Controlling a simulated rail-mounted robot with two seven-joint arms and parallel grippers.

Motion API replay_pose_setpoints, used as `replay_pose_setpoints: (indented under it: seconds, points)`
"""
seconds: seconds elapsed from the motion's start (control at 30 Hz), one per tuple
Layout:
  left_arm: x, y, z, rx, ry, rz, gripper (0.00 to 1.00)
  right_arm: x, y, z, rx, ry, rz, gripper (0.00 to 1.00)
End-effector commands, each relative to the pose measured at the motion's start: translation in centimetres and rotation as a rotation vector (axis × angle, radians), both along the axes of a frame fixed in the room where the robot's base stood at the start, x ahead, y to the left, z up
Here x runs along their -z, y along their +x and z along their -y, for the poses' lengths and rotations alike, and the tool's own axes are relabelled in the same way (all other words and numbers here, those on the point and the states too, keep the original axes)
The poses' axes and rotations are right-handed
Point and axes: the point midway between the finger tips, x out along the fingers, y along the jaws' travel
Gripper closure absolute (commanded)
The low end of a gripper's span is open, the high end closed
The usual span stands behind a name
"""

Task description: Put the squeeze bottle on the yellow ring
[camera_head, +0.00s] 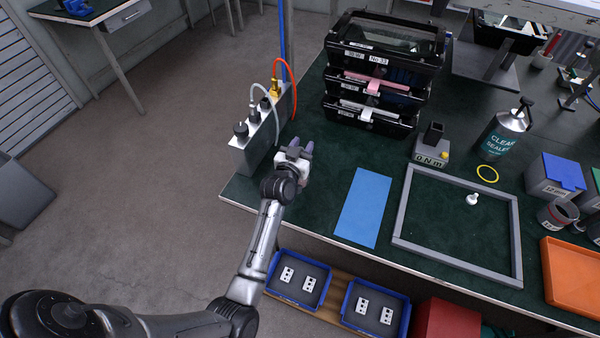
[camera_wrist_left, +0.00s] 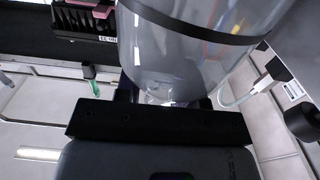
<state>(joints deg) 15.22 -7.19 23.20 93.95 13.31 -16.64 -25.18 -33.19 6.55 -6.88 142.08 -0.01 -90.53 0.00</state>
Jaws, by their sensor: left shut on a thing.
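My left gripper (camera_head: 296,152) is at the left edge of the green bench top, beside the grey connector box. It is shut on a clear, round-walled thing with a dark band, which looks like the squeeze bottle (camera_wrist_left: 175,55). In the left wrist view this fills the upper middle, above the dark gripper body; in the head view the gripper mostly hides it. The yellow ring (camera_head: 488,173) lies flat and empty on the bench at the right, well apart from the gripper. My right gripper is not in view.
A labelled sealer bottle (camera_head: 505,133) stands behind the ring, and a small grey block (camera_head: 431,153) is to its left. A blue mat (camera_head: 363,207) and grey frame (camera_head: 402,220) lie between gripper and ring. Stacked black cases (camera_head: 384,65) stand behind. The connector box (camera_head: 262,130) has cables.

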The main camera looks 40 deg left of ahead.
Motion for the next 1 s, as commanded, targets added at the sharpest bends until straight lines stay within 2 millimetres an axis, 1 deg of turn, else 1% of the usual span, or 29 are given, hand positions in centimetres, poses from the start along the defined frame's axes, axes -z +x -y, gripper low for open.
replay_pose_setpoints:
  seconds: [0.03, 0.3, 0.33, 0.77, 0.87, 1.0]
  points:
    - [0.0, 0.0, 0.0, 0.0, 0.0, 0.0, 0.73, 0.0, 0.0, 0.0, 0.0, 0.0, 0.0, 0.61]
    - [0.1, 0.0, 0.0, 0.0, 0.0, -0.001, 0.99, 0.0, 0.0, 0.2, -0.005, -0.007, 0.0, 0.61]
    - [0.1, 0.0, 0.0, 0.0, -0.001, -0.002, 1.0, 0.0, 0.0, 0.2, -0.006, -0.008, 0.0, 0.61]
    - [0.0, 0.0, 0.0, 0.0, -0.001, -0.003, 1.0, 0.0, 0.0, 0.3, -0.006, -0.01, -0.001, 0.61]
    - [-0.7, 0.0, 0.0, 0.0, -0.001, -0.002, 1.0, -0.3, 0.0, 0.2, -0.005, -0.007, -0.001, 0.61]
    - [-3.0, 0.0, 0.0, 0.0, -0.001, 0.001, 1.0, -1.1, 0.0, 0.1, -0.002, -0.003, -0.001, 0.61]
